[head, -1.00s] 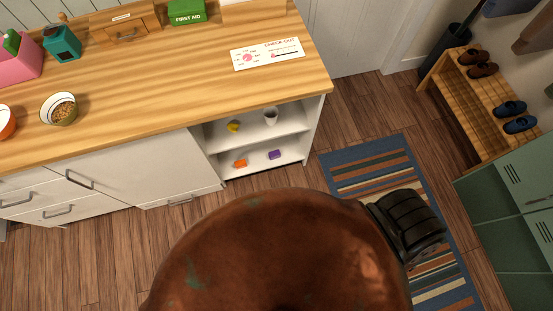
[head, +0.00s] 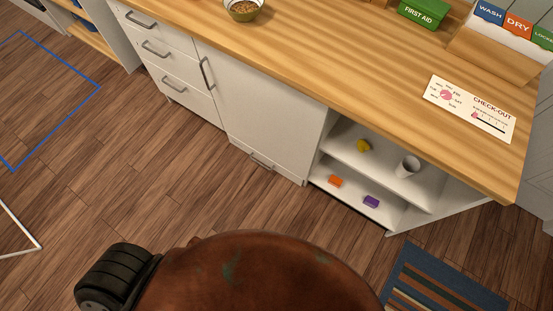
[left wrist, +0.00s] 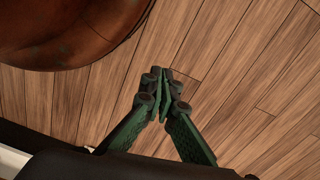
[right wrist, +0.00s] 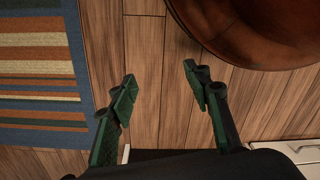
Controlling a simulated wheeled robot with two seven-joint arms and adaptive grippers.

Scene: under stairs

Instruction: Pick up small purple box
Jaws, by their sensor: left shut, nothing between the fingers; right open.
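The small purple box (head: 371,202) lies on the bottom shelf of the open white shelf unit at the end of the counter, right of an orange box (head: 335,181). It shows only in the head view. My left gripper (left wrist: 166,80) is shut and empty above the wooden floor in the left wrist view. My right gripper (right wrist: 161,88) is open and empty above the floor in the right wrist view. Neither gripper shows in the head view, and both are away from the box.
A yellow object (head: 363,145) and a white cup (head: 407,167) stand on the shelf above. The wooden counter (head: 330,75) overhangs the shelves. A striped rug (head: 440,283) lies at the lower right. The floor (head: 150,190) before the cabinets is clear.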

